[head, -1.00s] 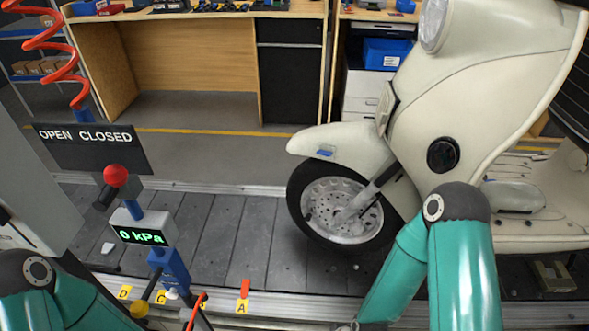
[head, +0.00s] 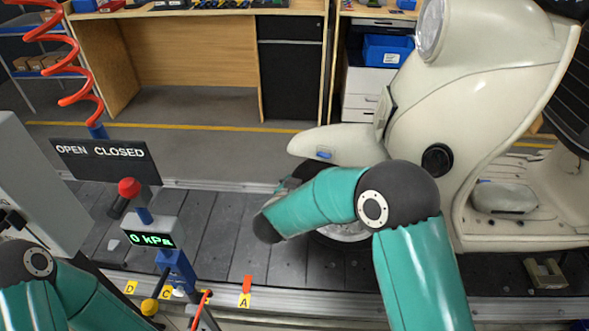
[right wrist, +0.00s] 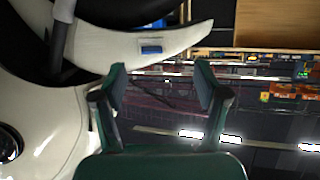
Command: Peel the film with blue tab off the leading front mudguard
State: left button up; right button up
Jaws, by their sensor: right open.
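The cream front mudguard (head: 350,146) sits over the front wheel of the scooter in the head view. A blue tab (head: 324,154) lies on its side near the front tip. The clear film itself is hard to make out. My right gripper (head: 288,185) is just below and left of the tab, partly hidden behind my own wrist. In the right wrist view it (right wrist: 161,83) is open and empty, with the mudguard (right wrist: 185,42) and blue tab (right wrist: 151,49) beyond the fingertips, nearer the left finger. My left gripper is out of view.
The scooter (head: 470,110) stands on the slat conveyor (head: 215,235). A vacuum post with a 0 kPa display (head: 150,239) and an OPEN CLOSED sign (head: 103,155) stands at the left. A wooden bench (head: 190,55) is behind. The floor before the bench is clear.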

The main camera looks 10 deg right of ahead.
aim_at(321, 156)
notch_tip(321, 156, up, 4)
jog(key=m+h, duration=0.1)
jog(key=h, duration=0.1)
jog(key=shift+g, duration=0.3)
jog(key=p+x, duration=0.1)
jog(key=x, duration=0.7)
jog(key=p+x, duration=0.2)
jog(key=x, duration=0.6)
jog(key=shift+w+a+f, duration=0.1)
jog(key=shift+w+a, duration=0.15)
jog(key=shift+a, duration=0.1)
jog(key=shift+c, duration=0.2)
